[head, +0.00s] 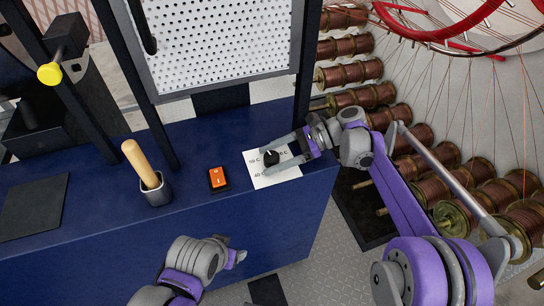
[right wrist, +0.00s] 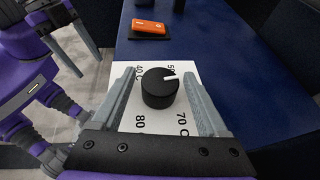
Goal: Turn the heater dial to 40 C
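The heater dial (head: 271,157) is a round black knob with a white pointer mark, on a white label card (head: 259,182) on the blue bench. In the right wrist view the dial (right wrist: 158,95) has its mark toward the upper right, near a partly hidden label starting with 5. The 40 C label is at its upper left; 70 C and 80 are on the near side. My right gripper (head: 264,161) is open, its fingers on either side of the dial with gaps showing. My left gripper (head: 236,247) is open and empty, low beside the bench front.
An orange switch (head: 218,178) and a cup with a wooden-handled tool (head: 157,190) stand left of the card. A perforated panel (head: 220,45) rises behind. Copper spools (head: 365,96) and a wire wheel are on the right. The bench top between is clear.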

